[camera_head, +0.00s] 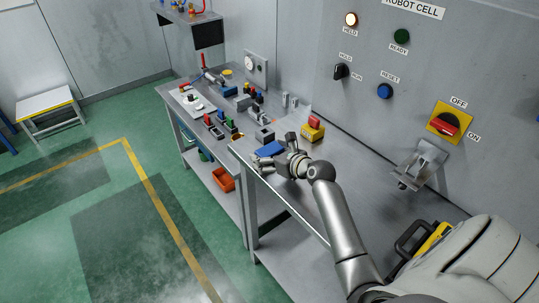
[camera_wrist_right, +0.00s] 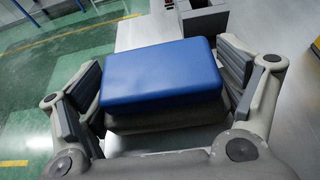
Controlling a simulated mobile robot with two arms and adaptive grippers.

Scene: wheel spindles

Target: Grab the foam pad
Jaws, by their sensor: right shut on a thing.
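The foam pad (camera_wrist_right: 162,76) is a blue rounded rectangular block with a grey lower part, seen in the right wrist view between the two fingers. In the head view the blue pad (camera_head: 270,149) shows at the front edge of the workbench. My right gripper (camera_wrist_right: 160,85) is shut on the pad, with one finger at each short side. In the head view the right gripper (camera_head: 281,155) is at the pad, with its arm coming from the lower right. I cannot tell whether the pad touches the bench. My left gripper is not in view.
The grey workbench (camera_head: 340,205) carries several small parts toward its far end. A yellow box with a red button (camera_head: 313,128) stands just behind the gripper. A grey block (camera_head: 265,136) stands beyond the pad. The bench is mostly clear to the right.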

